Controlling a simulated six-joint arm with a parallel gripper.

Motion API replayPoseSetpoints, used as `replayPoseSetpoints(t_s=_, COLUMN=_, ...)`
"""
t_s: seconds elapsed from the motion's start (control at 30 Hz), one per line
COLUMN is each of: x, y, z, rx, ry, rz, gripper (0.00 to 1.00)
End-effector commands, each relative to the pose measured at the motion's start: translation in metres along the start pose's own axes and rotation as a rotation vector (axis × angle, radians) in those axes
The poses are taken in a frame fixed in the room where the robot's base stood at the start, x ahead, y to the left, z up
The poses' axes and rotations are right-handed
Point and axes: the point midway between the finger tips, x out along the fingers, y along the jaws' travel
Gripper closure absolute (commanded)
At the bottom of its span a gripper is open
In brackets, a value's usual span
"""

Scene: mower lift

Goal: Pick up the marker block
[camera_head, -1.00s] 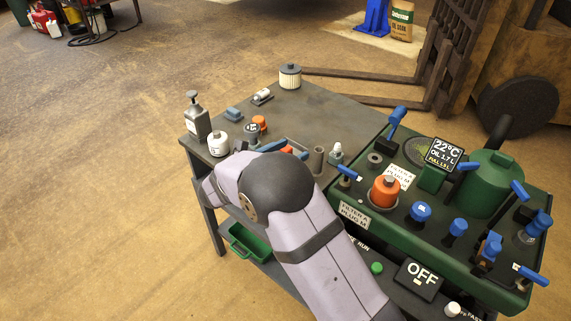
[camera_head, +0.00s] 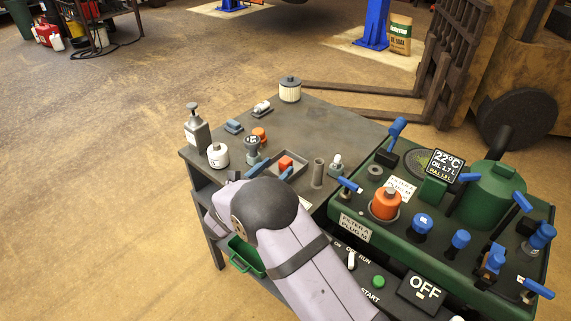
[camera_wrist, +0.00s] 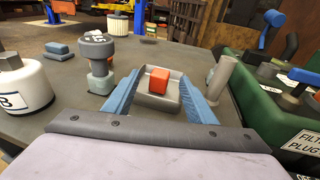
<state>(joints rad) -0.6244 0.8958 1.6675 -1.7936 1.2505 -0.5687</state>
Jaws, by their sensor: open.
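The marker block appears to be a small red-orange block (camera_wrist: 159,78). It sits in a shallow grey tray (camera_wrist: 145,101) on the bench, and it also shows in the head view (camera_head: 286,162). My gripper (camera_wrist: 160,84) is open, with its two blue fingers to the left and right of the tray in the wrist view. The block appears between them, apart from both fingers. In the head view my arm hides most of the gripper; one blue finger shows near the tray's left side.
A grey knobbed fitting (camera_wrist: 98,58) stands left of the fingers. A grey upright tube (camera_wrist: 220,76) stands to their right. A white jar marked B (camera_wrist: 22,88) is farther left. The green machine (camera_head: 372,222) borders the bench on the right.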

Motion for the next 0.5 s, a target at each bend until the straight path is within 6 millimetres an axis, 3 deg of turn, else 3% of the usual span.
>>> replayPoseSetpoints(t_s=0.23, x=0.032, y=-0.003, z=0.0, rx=0.0, ry=0.001, rz=-0.004, gripper=0.49)
replayPoseSetpoints(t_s=0.5, x=0.042, y=-0.003, z=-0.001, rx=-0.001, ry=0.0, rz=-0.002, gripper=0.49)
